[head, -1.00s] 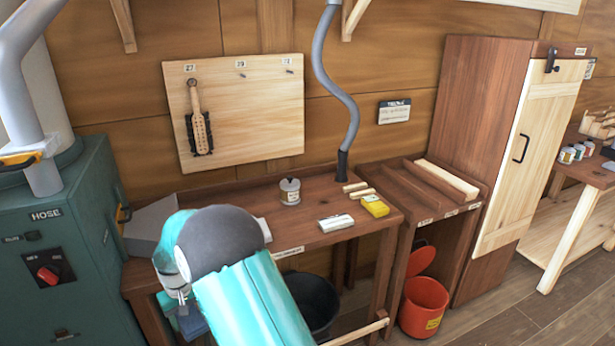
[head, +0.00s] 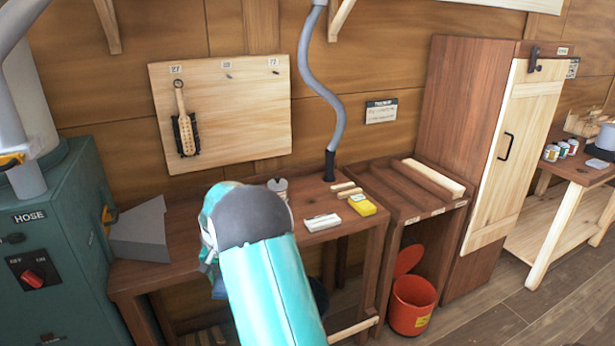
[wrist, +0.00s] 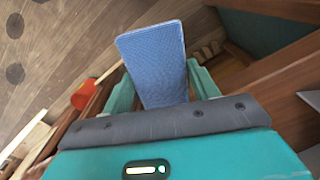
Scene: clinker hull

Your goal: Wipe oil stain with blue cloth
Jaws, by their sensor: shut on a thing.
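In the wrist view, my gripper (wrist: 162,82) is shut on the blue cloth (wrist: 155,58). The cloth is a flat, fine-textured blue pad and sticks out past both teal fingers. In the head view my own teal arm covers most of the gripper, and only a small bit of blue shows beside it, low in front of the workbench (head: 150,279). I see no oil stain in either view; the bench top behind my arm is partly hidden.
A grey wedge-shaped scoop (head: 140,230) sits at the left end. A red bucket (head: 412,305) stands under the side shelf (head: 400,190). Floor at right is clear.

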